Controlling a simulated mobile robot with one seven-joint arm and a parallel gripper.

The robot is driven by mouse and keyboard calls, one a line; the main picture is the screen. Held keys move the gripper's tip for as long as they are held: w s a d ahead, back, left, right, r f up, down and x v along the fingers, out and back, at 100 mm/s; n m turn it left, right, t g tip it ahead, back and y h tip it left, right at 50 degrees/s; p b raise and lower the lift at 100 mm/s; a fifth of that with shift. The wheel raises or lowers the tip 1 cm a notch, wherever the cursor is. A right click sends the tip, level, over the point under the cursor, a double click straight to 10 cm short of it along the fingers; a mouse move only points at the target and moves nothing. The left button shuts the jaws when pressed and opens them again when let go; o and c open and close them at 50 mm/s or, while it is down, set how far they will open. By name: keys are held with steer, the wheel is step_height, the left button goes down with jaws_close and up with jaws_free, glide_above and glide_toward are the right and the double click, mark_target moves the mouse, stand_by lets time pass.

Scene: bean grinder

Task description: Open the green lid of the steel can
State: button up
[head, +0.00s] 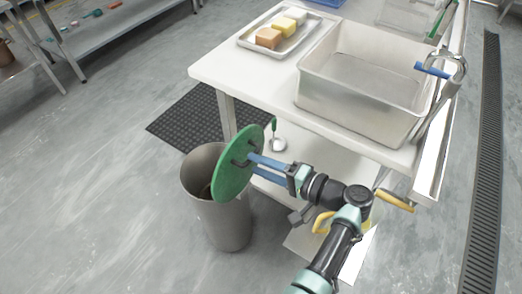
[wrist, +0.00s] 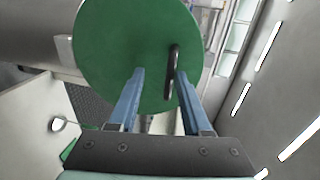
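The steel can (head: 228,222) stands on the floor at the left of the table, and its dark mouth shows. Its round green lid (head: 228,172) is tilted up steeply at the can's right side; whether a hinge joins them is hidden. The lid also fills the upper middle of the wrist view (wrist: 118,45), with a dark bar handle (wrist: 173,62) on its face. My gripper (head: 250,159) reaches the lid from the right. Its blue fingers (wrist: 160,72) are apart, with the handle between them, nearer the right finger. Whether that finger touches the handle is unclear.
The white table (head: 235,78) holds a metal sink basin (head: 355,115) with a faucet (head: 440,72), and a tray (head: 250,42) of coloured blocks. A lower shelf under it holds a green-handled ladle (head: 277,142). A black floor mat (head: 190,115) lies behind the can. Floor left of the can is clear.

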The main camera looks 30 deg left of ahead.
steer(key=v, duration=1.3)
steer(key=w+d+r+t+h, duration=0.4)
steer(key=w+t+h, duration=0.2)
steer(key=w+h, duration=0.2)
step_height(320, 180, up, 12)
steer(key=w+d+t+h, duration=0.2)
steer(key=d+t+h, duration=0.15)
steer(key=t, duration=0.25)
steer(key=s+d+r+t+h, duration=0.1)
steer(key=s+r+t, duration=0.45)
steer(key=r, duration=0.85)
steer(key=s+r+t+h, duration=0.2)
steer(key=s+r+t, duration=0.4)
steer(key=r, duration=0.7)
steer(key=s+d+r+t+h, duration=0.1)
steer(key=s+r+t, duration=0.45)
steer(key=r, duration=0.85)
step_height(320, 180, up, 20)
steer(key=g+p, duration=0.1)
steer(key=p, duration=2)
steer(key=shift+a+f+g, duration=0.2)
steer(key=shift+a+g, duration=0.05)
steer(key=shift+g, duration=0.05)
